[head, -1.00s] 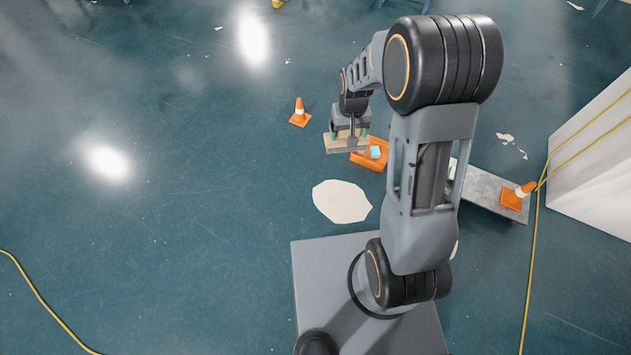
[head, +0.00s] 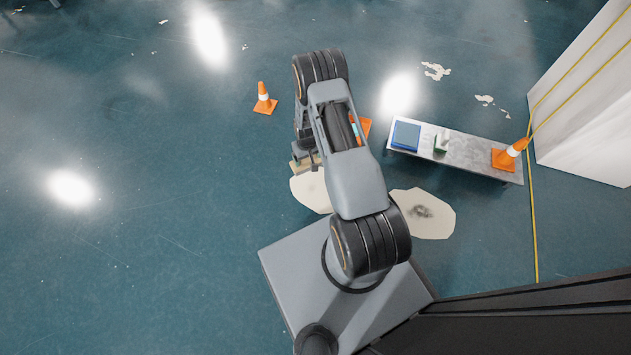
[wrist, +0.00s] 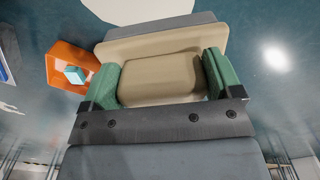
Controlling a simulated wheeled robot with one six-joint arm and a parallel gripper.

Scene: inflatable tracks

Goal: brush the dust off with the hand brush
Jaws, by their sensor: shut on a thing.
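My gripper (wrist: 161,78) is shut on the hand brush (wrist: 160,80), a beige block with a grey edge along its far side, between green finger pads. In the head view the brush (head: 299,168) shows partly behind my arm, close to a pale floor patch (head: 312,190). I cannot tell whether it touches the floor. The dust (head: 421,211) is a dark smudge on a second pale patch (head: 441,224), right of my arm and apart from the brush.
An orange tray (wrist: 66,56) with a light-blue block (wrist: 75,74) is beside the brush. Another cone (head: 265,100) stands left. A dark panel (head: 530,325) fills the lower right.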

